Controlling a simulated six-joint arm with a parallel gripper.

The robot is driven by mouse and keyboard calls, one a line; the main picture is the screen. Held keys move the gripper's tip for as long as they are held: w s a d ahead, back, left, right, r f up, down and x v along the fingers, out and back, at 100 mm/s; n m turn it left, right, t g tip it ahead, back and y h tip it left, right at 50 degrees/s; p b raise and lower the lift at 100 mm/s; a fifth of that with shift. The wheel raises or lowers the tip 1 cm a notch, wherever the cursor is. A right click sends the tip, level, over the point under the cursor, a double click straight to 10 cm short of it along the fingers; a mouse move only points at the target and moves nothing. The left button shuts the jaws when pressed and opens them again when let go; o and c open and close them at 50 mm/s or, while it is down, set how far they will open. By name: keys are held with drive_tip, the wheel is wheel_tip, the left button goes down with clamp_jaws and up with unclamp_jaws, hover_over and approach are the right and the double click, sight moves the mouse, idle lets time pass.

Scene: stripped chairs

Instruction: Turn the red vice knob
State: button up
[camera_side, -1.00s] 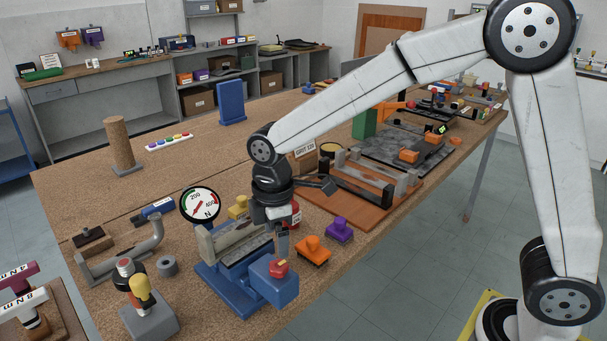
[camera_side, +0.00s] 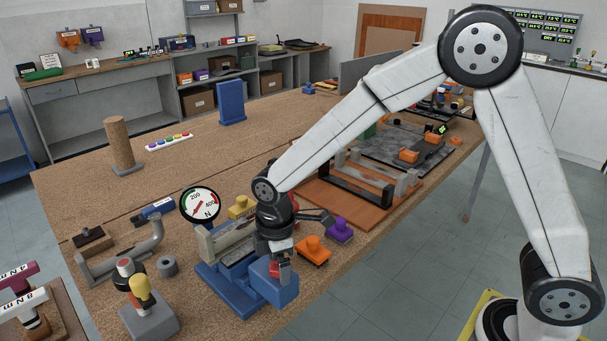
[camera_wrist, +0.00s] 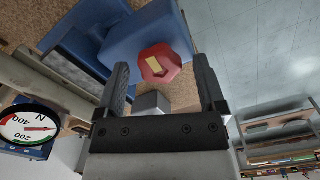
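The red vice knob (camera_wrist: 158,63) is faceted, with a pale yellow mark on its face. It sits on the blue vice (camera_side: 272,284), whose blue end block is also in the wrist view (camera_wrist: 145,34). In the side view the knob (camera_side: 281,269) is partly hidden by my gripper. My gripper (camera_wrist: 161,66) is open, pointing down at the knob. In the wrist view its fingers lie to either side of the knob, with a gap showing on both sides. The round force gauge (camera_side: 200,205) stands at the vice's back left.
An orange knobbed block (camera_side: 313,250) and a purple one (camera_side: 339,230) lie right of the vice. A grey block with a yellow-topped knob (camera_side: 146,305) stands to its left. A grey pipe piece (camera_side: 130,252) lies behind that. The floor is right of the table edge.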

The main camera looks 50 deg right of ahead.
clamp_jaws()
drive_tip(key=shift+m, duration=0.4)
